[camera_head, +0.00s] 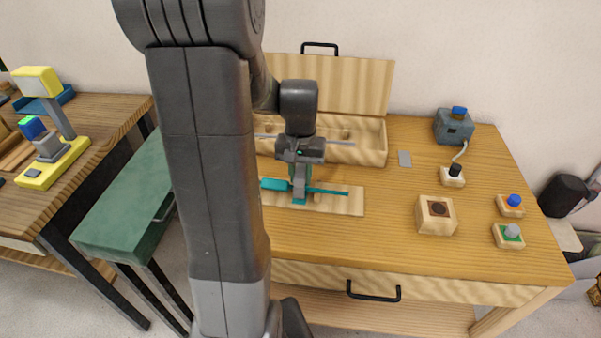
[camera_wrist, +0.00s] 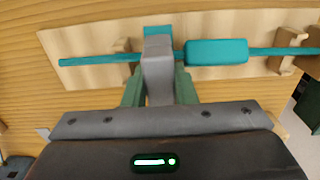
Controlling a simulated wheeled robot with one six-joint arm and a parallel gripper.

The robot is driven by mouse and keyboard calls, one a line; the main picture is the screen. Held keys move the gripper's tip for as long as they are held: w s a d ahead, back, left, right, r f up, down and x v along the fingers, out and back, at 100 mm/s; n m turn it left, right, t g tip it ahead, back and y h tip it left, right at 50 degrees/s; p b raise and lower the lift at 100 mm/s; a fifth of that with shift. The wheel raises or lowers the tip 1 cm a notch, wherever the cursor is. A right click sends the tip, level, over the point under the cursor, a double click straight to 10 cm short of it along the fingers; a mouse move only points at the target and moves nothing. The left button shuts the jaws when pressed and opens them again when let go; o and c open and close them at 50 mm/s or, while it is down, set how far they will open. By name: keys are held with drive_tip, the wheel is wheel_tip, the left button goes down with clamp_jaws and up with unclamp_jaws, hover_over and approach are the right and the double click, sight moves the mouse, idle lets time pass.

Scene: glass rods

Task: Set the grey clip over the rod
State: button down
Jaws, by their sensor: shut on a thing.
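The teal rod (camera_head: 332,192) lies across a pale wooden board (camera_head: 350,207), with a thicker teal sleeve (camera_head: 273,184) on one part. In the wrist view the rod (camera_wrist: 95,60) runs across the picture through wooden holders (camera_wrist: 121,46), and the sleeve (camera_wrist: 217,51) is right of the clip. The grey clip (camera_wrist: 157,65) is between the green fingers of my gripper (camera_wrist: 158,88), which is shut on it. The clip (camera_head: 299,188) crosses in front of the rod; I cannot tell whether it is seated around it. A teal piece (camera_wrist: 157,32) shows beyond the clip.
An open wooden box (camera_head: 371,142) with a raised lid (camera_head: 350,85) stands just behind the board. The front middle of the table is clear.

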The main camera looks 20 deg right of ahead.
drive_tip(key=shift+f, duration=0.3)
drive_tip(key=shift+r, duration=0.25)
drive_tip(key=shift+r+p, duration=0.55)
drive_tip(key=shift+r, duration=0.1)
drive_tip(key=shift+f+b, duration=0.4)
drive_tip(key=shift+f, duration=0.25)
idle(1.1)
drive_tip(key=shift+r+p, duration=0.55)
drive_tip(key=shift+r, duration=0.05)
drive_tip(key=shift+f+b, duration=0.55)
drive_tip(key=shift+f, duration=0.25)
idle(0.8)
drive_tip(key=c, duration=1.5)
unclamp_jaws()
drive_tip(key=shift+o, duration=0.2)
drive_tip(key=shift+r, duration=0.1)
